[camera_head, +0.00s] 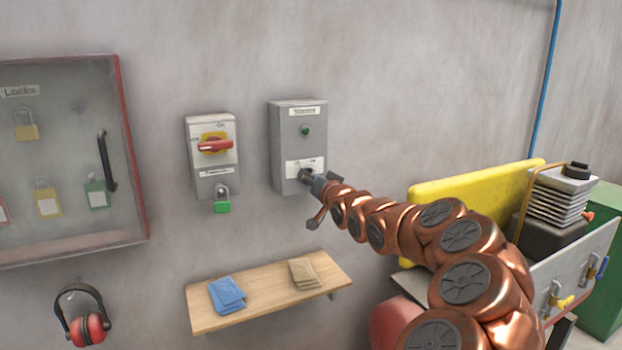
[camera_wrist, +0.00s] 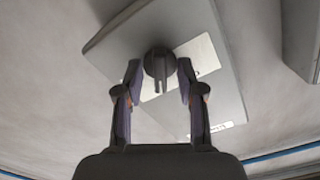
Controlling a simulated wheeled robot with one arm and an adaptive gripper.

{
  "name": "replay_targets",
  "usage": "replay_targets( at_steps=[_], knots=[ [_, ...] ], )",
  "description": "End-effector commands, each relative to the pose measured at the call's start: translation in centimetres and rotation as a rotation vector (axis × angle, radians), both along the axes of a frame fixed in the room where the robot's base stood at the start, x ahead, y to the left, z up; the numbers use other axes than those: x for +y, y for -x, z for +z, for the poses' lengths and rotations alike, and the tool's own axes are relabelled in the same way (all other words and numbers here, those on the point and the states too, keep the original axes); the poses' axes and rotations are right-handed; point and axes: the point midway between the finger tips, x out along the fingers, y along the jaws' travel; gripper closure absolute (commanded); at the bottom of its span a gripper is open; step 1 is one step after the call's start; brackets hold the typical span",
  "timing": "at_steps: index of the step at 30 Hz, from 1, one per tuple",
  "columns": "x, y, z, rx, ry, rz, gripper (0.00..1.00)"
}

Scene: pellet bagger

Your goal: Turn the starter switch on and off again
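The starter box (camera_head: 283,150) is a grey box on the wall, with a label at its top, a small green lamp (camera_head: 306,131) and a pale plate low on its front. The starter switch (camera_wrist: 158,63) is a dark round knob with a narrow raised bar, on that plate in the wrist view. In the head view my gripper largely hides it. My gripper (camera_wrist: 159,76) is open, with one finger on each side of the knob. Gaps show between the fingers and the knob. My gripper (camera_head: 312,184) is at the box's lower front in the head view.
Left of the box is an isolator with a red handle (camera_head: 214,145) and a green padlock (camera_head: 222,206). A wooden shelf (camera_head: 265,296) with blue and tan cloths is below. A lock cabinet (camera_head: 135,165) is at left. A yellow panel (camera_head: 440,190) and machine parts are at right.

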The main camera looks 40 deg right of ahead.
Motion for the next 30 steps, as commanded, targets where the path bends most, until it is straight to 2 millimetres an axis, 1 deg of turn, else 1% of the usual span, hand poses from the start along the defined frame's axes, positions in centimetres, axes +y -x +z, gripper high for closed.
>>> replay_targets(
  at_steps=[5, 16, 30],
  knots=[
    [0.01, 0.00, -0.04, 0.001, 0.000, 0.001, 0.61],
    [-0.01, 0.01, -0.05, 0.001, 0.000, 0.000, 0.99],
    [-0.03, 0.03, -0.14, 0.010, 0.023, -0.001, 1.00]
  ],
)
